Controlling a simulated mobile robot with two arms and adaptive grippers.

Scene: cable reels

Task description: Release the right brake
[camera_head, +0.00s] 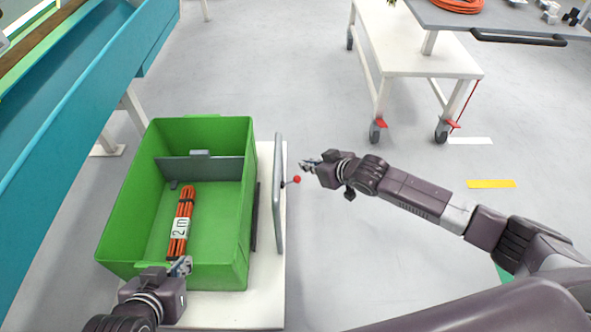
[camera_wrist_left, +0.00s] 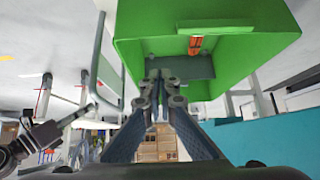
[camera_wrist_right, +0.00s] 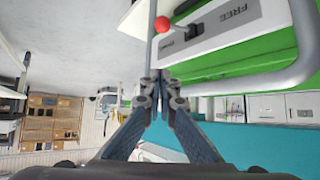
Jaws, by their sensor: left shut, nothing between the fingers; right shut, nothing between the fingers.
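A brake lever with a red ball knob (camera_head: 297,179) sticks out to the right from the cart's upright grey handle frame (camera_head: 278,190). In the right wrist view the red knob (camera_wrist_right: 162,24) and its short dark lever sit on a light plate (camera_wrist_right: 235,15) marked FREE. The knob end points away from that word; other marking is too small to read. My right gripper (camera_head: 307,165) is shut and empty, just beyond the knob and apart from it. My left gripper (camera_head: 181,266) is shut and empty over the near end of the green bin (camera_head: 218,268).
The bin holds an orange cable bundle (camera_head: 183,215) labelled 2 m, and stands on a white cart (camera_head: 262,305). A teal bench (camera_head: 60,120) is at left. A white table (camera_head: 405,45) with red-pedalled casters stands at the back right. The floor between is clear.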

